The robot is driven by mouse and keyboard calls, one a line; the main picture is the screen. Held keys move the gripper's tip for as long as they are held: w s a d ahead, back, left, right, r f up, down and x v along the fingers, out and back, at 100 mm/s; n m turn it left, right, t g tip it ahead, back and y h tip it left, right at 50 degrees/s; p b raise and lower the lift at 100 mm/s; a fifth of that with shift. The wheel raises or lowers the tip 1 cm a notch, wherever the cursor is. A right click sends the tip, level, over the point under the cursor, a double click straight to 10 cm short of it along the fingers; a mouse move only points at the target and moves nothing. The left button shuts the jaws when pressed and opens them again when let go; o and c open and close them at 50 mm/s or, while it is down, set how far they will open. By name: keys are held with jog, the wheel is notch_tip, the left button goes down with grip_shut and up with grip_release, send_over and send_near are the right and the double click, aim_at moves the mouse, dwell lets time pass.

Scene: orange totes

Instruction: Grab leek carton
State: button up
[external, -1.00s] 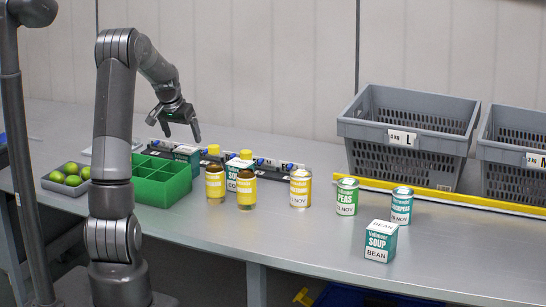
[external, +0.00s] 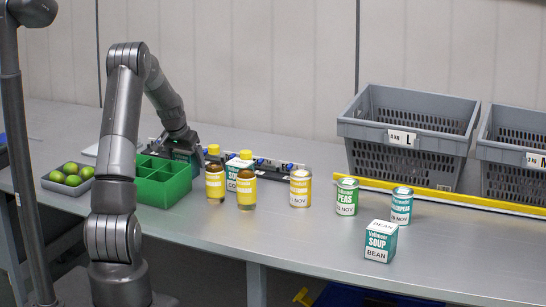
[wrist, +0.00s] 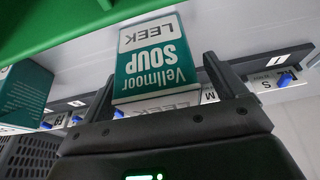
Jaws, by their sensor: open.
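The leek carton (wrist: 155,60) is a teal and white box whose label reads "Vellmoor SOUP LEEK", upside down in the wrist view. My gripper (wrist: 160,82) is open, with one finger on each side of the carton; I cannot tell whether either finger touches it. In the external view my gripper (external: 184,143) points down behind the green divided box (external: 165,190), over the carton (external: 193,160). The carton is mostly hidden there by the gripper and the box.
Another teal carton (external: 240,173) stands to the right among yellow-labelled jars (external: 215,184). A bean soup carton (external: 380,241) and several cans are farther right. Grey crates (external: 410,130) stand at the back right. Limes fill a grey tray (external: 60,187) at left.

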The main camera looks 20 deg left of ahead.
jog(key=shift+w+f, duration=0.25)
jog(key=shift+f, duration=0.4)
jog(key=shift+c, duration=0.3)
jog(key=c, duration=1.2)
jog(key=shift+r, duration=0.1)
